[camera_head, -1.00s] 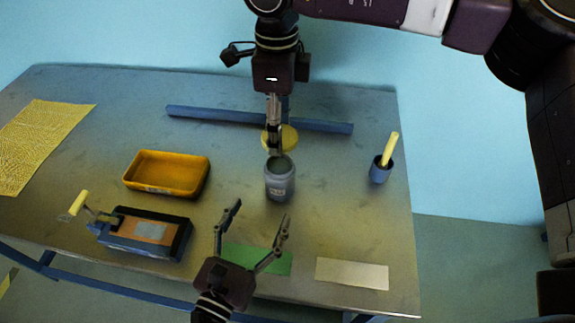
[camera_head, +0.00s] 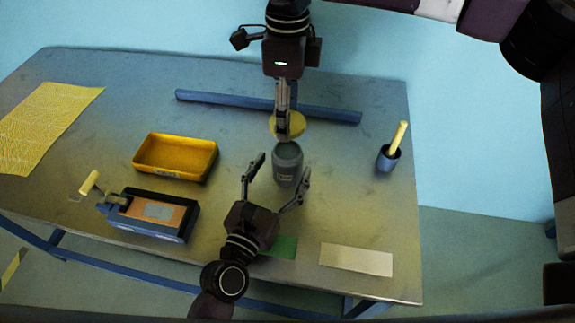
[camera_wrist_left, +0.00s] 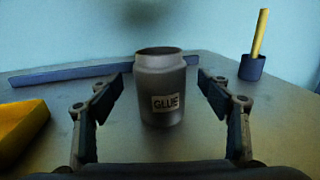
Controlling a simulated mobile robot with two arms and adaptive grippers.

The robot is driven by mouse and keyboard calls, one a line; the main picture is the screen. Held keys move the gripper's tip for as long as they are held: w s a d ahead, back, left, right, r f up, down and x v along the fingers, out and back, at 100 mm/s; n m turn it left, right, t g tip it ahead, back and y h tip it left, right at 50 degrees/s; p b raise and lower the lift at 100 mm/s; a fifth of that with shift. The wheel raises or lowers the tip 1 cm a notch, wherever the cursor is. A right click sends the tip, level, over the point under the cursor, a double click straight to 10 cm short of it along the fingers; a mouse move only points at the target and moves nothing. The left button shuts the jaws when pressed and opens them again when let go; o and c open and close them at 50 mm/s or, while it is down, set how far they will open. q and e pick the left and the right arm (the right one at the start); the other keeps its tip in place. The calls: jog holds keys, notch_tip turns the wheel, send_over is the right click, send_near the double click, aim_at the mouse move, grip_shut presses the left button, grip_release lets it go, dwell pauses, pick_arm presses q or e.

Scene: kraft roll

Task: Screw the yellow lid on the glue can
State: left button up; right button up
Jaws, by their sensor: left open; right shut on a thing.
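The grey glue can (camera_head: 287,166) stands upright and open-topped near the middle of the table. Its GLUE label faces my left gripper in the left wrist view (camera_wrist_left: 160,88). My left gripper (camera_head: 281,178) is open, its fingers pointing at the can with one to each side and gaps between. My right gripper (camera_head: 283,134) comes down from above and is shut on the yellow lid (camera_head: 293,124). The lid is held above and just behind the can, apart from its mouth. The gripper's fingers cover part of the lid.
A yellow tray (camera_head: 176,171) and a blue device with a yellow handle (camera_head: 150,232) are on the left. A blue bar (camera_head: 220,103) lies behind. A blue cup (camera_head: 388,163) stands right. Green (camera_head: 285,247) and beige (camera_head: 356,259) sheets lie in front.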

pick_arm(q)
jog(key=shift+x, duration=1.5)
jog(key=c, duration=1.8)
pick_arm(e)
send_over(287, 153)
jog(key=shift+f, duration=2.45)
jog(key=shift+f, duration=0.1)
jog(key=shift+f, duration=0.8)
jog(key=shift+f, duration=0.55)
